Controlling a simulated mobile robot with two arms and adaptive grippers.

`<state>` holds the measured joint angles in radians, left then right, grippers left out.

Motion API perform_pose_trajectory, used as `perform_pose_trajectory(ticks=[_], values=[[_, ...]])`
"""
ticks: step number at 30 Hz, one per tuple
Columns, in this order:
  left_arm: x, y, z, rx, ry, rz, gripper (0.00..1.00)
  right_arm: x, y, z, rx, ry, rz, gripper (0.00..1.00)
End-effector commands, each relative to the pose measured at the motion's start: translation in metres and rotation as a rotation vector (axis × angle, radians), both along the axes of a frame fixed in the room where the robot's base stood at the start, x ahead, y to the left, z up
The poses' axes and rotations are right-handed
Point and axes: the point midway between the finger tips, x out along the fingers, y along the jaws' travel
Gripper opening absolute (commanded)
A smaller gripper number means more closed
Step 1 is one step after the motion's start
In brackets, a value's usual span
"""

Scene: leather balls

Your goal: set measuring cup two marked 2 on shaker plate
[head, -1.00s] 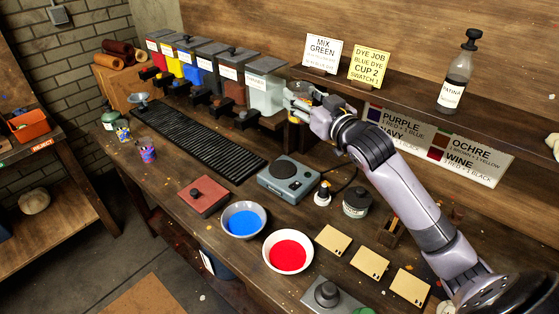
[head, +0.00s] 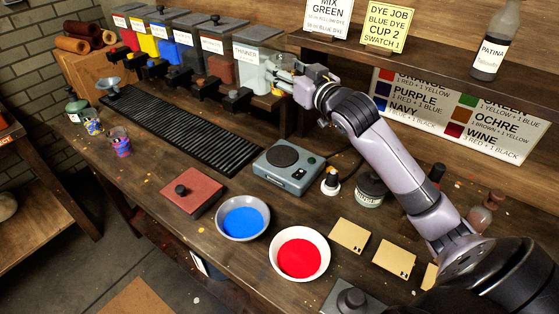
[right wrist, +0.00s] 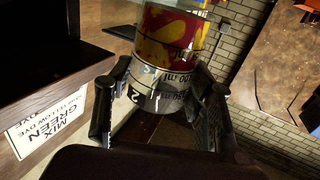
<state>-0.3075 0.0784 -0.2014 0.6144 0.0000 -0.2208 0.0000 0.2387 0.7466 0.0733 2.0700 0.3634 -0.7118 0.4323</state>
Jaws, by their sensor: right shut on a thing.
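My right gripper (head: 281,76) is at the right end of the dispenser row, beside the thinner dispenser. In the right wrist view the gripper (right wrist: 160,108) is shut on a clear measuring cup (right wrist: 150,98) with black ml marks and a 2. Red and yellow show on or through its wall. In the head view the held cup is too small and covered to make out clearly. The shaker (head: 281,173), a blue-grey box with a round dark plate (head: 286,157), stands mid-bench, its plate bare. My left gripper is out of view.
Two paint-stained cups (head: 120,141) (head: 92,126) stand at the bench's left. A blue dye bowl (head: 243,233) and a red dye bowl (head: 323,264) sit in front of the shaker. A small bottle (head: 330,182) and a dark jar (head: 370,190) stand to its right.

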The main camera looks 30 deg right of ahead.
Motion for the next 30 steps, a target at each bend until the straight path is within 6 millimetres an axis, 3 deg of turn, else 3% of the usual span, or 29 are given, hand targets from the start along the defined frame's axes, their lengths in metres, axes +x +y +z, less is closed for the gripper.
perform_pose_trajectory(ticks=[1, 5, 8, 21, 30], values=[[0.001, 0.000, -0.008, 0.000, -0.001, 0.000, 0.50, 0.000, 0.000, -0.007, 0.000, -0.002, 0.000, 0.18], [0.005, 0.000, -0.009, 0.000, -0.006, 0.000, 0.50, 0.000, 0.000, -0.019, 0.002, 0.002, 0.000, 0.18], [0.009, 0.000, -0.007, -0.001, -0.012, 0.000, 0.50, 0.000, 0.000, -0.039, 0.003, 0.005, 0.000, 0.18], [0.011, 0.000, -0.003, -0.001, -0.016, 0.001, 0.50, 0.000, 0.000, -0.145, 0.002, 0.003, -0.001, 0.18], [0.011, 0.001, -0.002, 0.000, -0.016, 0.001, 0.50, 0.000, 0.000, -0.174, 0.001, 0.002, 0.000, 0.18]])
